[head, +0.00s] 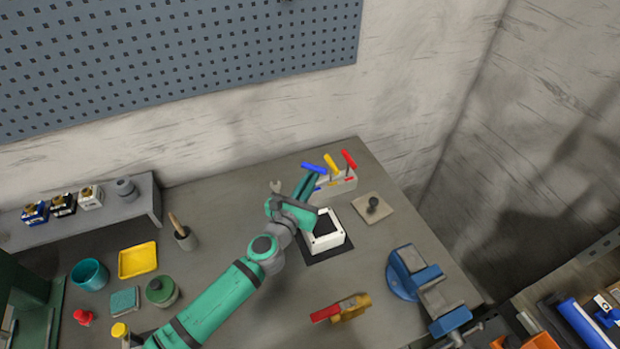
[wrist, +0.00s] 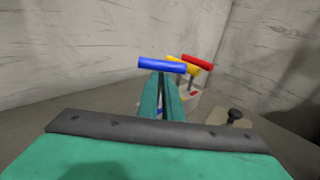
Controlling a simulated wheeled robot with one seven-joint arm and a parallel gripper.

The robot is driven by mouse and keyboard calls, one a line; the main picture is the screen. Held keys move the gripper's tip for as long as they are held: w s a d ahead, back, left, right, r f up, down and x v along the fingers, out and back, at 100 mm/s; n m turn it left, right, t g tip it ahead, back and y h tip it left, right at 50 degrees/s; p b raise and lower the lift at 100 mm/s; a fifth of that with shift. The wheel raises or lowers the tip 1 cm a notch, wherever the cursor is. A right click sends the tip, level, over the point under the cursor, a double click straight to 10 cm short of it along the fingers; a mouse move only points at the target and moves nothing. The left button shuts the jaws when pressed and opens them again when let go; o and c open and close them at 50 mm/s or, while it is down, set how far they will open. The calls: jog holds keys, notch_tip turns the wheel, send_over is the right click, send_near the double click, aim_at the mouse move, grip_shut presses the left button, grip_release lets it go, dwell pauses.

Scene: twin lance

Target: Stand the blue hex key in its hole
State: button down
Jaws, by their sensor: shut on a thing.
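The blue hex key (head: 314,168) is held in my gripper (head: 311,178), its handle lying crosswise above the fingertips. In the wrist view the blue handle (wrist: 162,65) sits just past the teal fingers (wrist: 160,85), which are shut on its shank. The pale holder block (head: 347,184) is at the back right of the bench, beside and behind the fingers. The yellow hex key (head: 331,163) and red hex key (head: 348,159) stand in it. The blue key's lower end and its hole are hidden or too small to tell.
A white square frame (head: 341,236) on a dark mat lies just in front of the block. A tan plate with a dark knob (head: 373,204) is to its right.

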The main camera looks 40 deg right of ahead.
jog(key=shift+f, duration=0.3)
jog(key=c, duration=1.8)
grip_release()
jog(key=shift+w, duration=0.2)
jog(key=shift+c, duration=0.2)
jog(key=shift+s, duration=0.15)
jog(key=shift+s+a, duration=0.1)
jog(key=shift+a, duration=0.3)
jog(key=v, duration=1)
jog(key=shift+d, duration=0.15)
